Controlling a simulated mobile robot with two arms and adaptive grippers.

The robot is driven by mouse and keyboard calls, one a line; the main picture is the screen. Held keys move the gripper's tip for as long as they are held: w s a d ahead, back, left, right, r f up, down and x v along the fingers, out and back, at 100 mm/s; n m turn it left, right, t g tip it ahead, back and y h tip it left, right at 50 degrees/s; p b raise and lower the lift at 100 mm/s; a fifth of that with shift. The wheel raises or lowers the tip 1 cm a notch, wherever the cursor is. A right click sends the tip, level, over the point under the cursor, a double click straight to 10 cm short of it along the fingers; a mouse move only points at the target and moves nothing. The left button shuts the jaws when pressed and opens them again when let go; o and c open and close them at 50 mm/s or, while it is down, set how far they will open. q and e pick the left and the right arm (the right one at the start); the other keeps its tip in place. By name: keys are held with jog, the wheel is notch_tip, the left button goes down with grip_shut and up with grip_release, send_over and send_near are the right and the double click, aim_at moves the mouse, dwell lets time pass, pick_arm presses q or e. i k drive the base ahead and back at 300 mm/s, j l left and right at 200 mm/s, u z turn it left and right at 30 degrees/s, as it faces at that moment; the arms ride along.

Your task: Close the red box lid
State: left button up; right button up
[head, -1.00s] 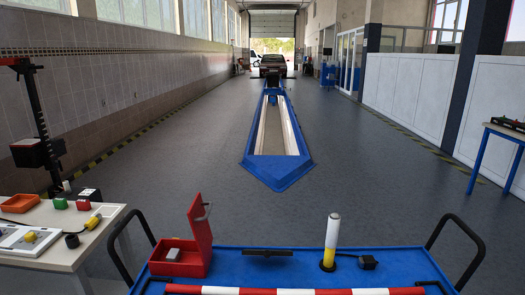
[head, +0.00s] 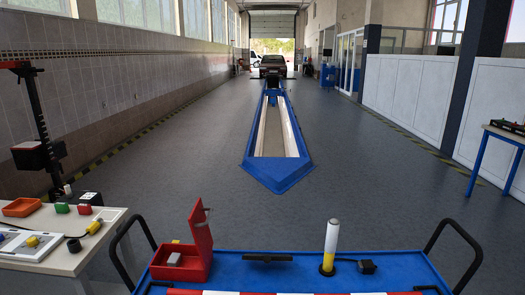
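The red box (head: 182,266) sits at the left end of the blue cart top. Its red lid (head: 201,232) stands open, roughly upright, along the box's right side. A small handle or latch (head: 207,209) shows near the lid's top. A small light grey block (head: 174,259) is inside the open box. Neither of my grippers is in view.
The blue cart top (head: 300,270) also holds a dark flat bar (head: 267,258), a white and yellow cylinder (head: 330,247) and a black plug-like piece (head: 366,267). A red and white striped bar (head: 330,293) crosses the front. A cluttered table (head: 75,262) stands left.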

aim_at(198, 222)
jog(key=i+l, duration=0.1)
jog(key=l, duration=0.35)
jog(key=i+l, duration=0.1)
jog(key=l, duration=0.4)
jog(key=i+l+u, duration=0.1)
jog(key=l, duration=0.35)
